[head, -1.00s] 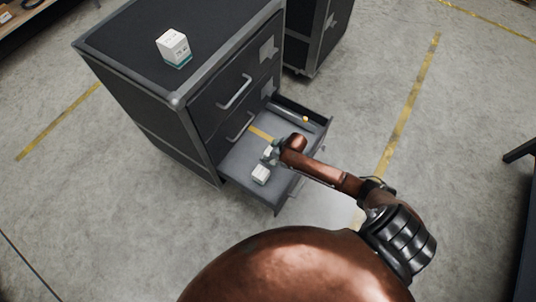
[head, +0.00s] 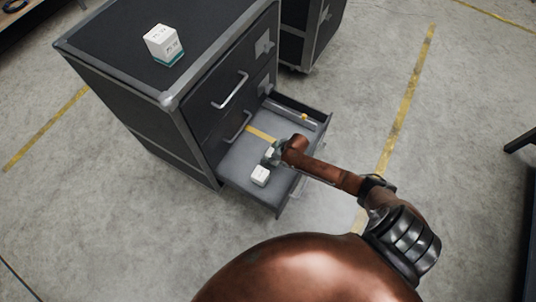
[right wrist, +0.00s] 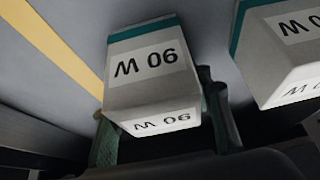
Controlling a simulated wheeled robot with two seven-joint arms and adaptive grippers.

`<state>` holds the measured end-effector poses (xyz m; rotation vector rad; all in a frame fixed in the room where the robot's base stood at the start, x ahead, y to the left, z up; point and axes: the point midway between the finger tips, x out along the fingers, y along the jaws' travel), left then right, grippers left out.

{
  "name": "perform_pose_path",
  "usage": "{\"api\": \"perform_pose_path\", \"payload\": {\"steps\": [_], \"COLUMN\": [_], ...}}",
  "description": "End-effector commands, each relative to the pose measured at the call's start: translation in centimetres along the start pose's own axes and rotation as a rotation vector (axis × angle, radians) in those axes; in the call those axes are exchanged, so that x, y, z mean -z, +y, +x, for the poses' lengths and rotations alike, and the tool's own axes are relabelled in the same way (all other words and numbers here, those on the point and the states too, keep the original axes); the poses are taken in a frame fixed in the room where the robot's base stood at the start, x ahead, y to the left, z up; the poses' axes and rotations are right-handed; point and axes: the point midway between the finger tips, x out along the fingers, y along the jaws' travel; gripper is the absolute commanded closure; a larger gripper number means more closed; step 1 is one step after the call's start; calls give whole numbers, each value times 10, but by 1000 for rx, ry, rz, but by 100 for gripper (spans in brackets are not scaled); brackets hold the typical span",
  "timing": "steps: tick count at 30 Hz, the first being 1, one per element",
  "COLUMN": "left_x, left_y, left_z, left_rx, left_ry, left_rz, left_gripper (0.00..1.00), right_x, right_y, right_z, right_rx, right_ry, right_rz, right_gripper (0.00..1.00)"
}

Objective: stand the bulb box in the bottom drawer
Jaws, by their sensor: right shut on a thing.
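My right gripper (head: 271,154) is inside the open bottom drawer (head: 245,153), shut on a white bulb box (right wrist: 155,75). The box has a teal band at its far end and a printed label with "06". Its fingers sit on both sides of the box in the right wrist view. In the head view the gripper mostly hides this box, and I cannot tell whether it touches the drawer floor. A second, similar white box (head: 260,176) stands in the drawer beside it and also shows in the right wrist view (right wrist: 285,50). My left gripper is not in view.
A third white box with a teal base (head: 163,45) stands on top of the dark cabinet (head: 110,60). A yellow strip (head: 260,134) crosses the drawer floor. A small orange-yellow item (head: 304,117) lies near the drawer's far side. Another dark cabinet (head: 305,35) stands behind.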

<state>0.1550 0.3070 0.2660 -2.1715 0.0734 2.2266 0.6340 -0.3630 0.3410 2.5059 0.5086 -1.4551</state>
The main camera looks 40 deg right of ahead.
Motion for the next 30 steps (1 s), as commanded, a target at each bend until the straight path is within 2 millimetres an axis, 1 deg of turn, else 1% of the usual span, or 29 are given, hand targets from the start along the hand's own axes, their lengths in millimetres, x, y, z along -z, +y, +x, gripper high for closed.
{"api": "perform_pose_path", "payload": {"steps": [6,11,12,19,26,30], "left_x": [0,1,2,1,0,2], "left_y": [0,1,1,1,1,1], "left_z": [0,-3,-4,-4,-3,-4], "left_rx": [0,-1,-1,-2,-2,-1], "left_ry": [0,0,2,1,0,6], "left_rz": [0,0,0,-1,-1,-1], "left_gripper": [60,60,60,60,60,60], "right_x": [1,-1,-1,-1,-1,2], "right_y": [0,0,0,0,0,0], "right_z": [-1,3,2,2,2,-2], "right_rx": [-1,0,0,0,0,-1], "right_ry": [2,1,1,1,1,1], "right_rz": [0,0,0,0,0,0], "right_gripper": [81,81,52,37,37,37]}}
